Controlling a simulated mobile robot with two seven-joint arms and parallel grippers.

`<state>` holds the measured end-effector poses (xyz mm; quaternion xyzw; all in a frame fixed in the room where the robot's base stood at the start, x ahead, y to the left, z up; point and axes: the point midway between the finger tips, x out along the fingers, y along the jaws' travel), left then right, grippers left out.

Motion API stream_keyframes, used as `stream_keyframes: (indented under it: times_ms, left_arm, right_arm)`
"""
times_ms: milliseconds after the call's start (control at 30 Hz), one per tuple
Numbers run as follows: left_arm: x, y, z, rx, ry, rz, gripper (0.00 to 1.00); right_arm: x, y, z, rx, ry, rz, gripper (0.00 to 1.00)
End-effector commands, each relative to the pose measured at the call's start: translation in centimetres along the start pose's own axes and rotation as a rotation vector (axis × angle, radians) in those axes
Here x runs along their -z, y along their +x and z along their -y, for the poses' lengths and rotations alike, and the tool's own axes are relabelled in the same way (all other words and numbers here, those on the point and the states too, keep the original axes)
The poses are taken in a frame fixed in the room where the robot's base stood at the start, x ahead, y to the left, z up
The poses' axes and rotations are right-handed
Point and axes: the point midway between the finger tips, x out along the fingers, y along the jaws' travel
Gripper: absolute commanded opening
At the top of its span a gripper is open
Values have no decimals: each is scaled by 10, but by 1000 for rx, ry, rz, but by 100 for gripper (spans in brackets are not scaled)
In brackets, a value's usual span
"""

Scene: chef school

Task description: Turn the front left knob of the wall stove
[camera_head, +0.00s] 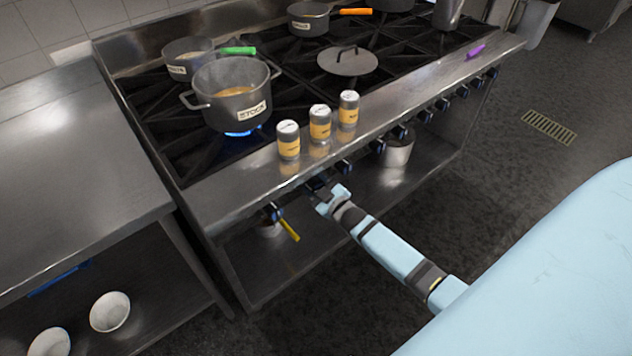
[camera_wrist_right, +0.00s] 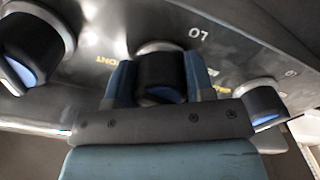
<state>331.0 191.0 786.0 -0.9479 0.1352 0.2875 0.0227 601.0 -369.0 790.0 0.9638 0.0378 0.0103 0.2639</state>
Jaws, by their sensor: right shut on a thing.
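The wall stove (camera_head: 236,190) has a row of black knobs along its steel front edge. My right gripper (camera_head: 318,190) reaches the front edge from the lower right and is shut on a stove knob. In the right wrist view the gripper's two fingers (camera_wrist_right: 160,85) sit on either side of this knob (camera_wrist_right: 161,72). Another knob (camera_head: 273,212) is to its left, near the stove's left end. My left gripper is not in view.
A stock pot (camera_head: 225,112) stands over a blue flame. Three shakers (camera_head: 320,130) stand on the stove's front ledge above the gripper. A steel counter (camera_head: 70,150) adjoins on the left. A yellow-handled pan (camera_head: 289,230) and metal pot (camera_head: 397,150) are on the lower shelf.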

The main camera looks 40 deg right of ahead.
Motion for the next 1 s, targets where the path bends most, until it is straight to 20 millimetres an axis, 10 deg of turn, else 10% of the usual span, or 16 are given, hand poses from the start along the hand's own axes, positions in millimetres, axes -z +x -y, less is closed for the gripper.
stream_keyframes:
  times_ms: [1000]
  left_arm:
    - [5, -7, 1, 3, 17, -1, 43]
  right_arm:
    - [2, 0, 5, 1, 958, 1, 25]
